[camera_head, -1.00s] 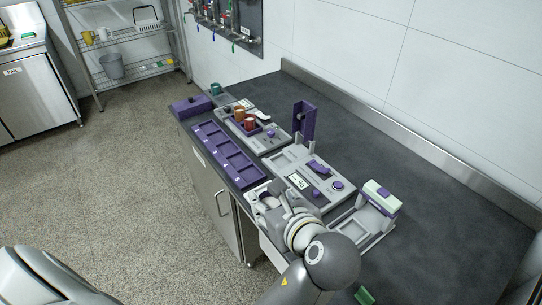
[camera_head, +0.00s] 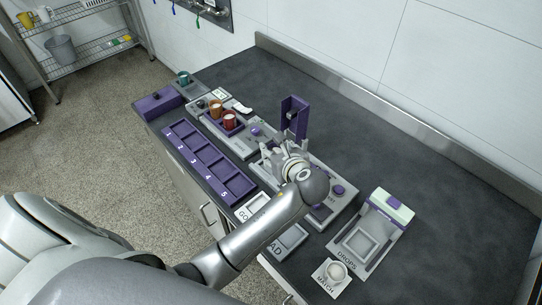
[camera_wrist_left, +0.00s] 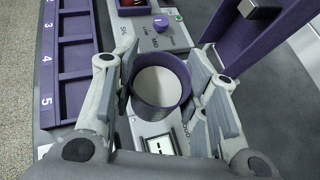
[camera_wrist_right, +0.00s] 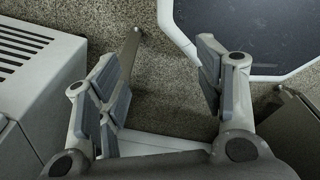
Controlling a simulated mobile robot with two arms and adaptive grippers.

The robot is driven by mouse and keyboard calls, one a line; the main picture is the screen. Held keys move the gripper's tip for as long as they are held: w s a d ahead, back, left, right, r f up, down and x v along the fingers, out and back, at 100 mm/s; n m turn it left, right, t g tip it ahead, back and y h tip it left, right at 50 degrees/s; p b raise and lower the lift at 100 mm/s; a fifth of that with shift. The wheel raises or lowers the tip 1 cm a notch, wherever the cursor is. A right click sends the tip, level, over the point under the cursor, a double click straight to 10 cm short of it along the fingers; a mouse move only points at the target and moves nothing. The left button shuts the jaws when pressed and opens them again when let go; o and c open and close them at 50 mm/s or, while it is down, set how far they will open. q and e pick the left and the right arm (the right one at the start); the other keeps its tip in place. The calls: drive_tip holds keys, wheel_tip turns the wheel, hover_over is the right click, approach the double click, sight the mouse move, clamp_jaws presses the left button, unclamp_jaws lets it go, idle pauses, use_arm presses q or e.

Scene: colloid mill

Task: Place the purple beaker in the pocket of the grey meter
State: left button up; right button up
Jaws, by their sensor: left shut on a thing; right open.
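My left gripper (camera_head: 274,157) is shut on the purple beaker (camera_wrist_left: 160,88), which shows in the left wrist view between the fingers, its round mouth up and its inside pale. The grey meter (camera_head: 326,172) stands on the bench under and beside this gripper, with a purple upright bracket (camera_head: 294,116) at its back and purple knobs. Its display (camera_wrist_left: 160,145) shows below the beaker in the left wrist view. The pocket is hidden by the hand and beaker; I cannot tell the beaker's height above it. My right gripper (camera_wrist_right: 163,78) is open and empty, above the floor.
A purple tray (camera_head: 207,160) with numbered compartments lies left of the meter. A drops station (camera_head: 374,235) and match tile (camera_head: 336,273) sit front right. The bench's back right is clear.

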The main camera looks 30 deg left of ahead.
sight(274, 152)
use_arm(q)
drive_tip(key=w+a+f, duration=0.1)
drive_tip(key=f, duration=0.1)
drive_tip(key=w+a+f, duration=0.1)
drive_tip(key=shift+w+a+f, duration=0.1)
drive_tip(key=shift+w+f, duration=0.2)
drive_tip(key=shift+f, duration=0.05)
drive_tip(key=w+f, duration=0.1)
drive_tip(key=a+f, duration=0.1)
drive_tip(key=shift+w+a+f, duration=0.2)
drive_tip(key=shift+w+f, duration=0.1)
drive_tip(key=shift+w, duration=0.05)
wheel_tip(274, 152, down, 2)
drive_tip(key=shift+f, duration=0.1)
drive_tip(key=shift+w+f, duration=0.1)
drive_tip(key=shift+f, duration=0.5)
drive_tip(key=o, duration=1)
use_arm(e)
drive_tip(key=shift+w+a+r, duration=0.15)
drive_tip(key=shift+w+r, duration=0.05)
drive_tip(key=shift+w, duration=0.2)
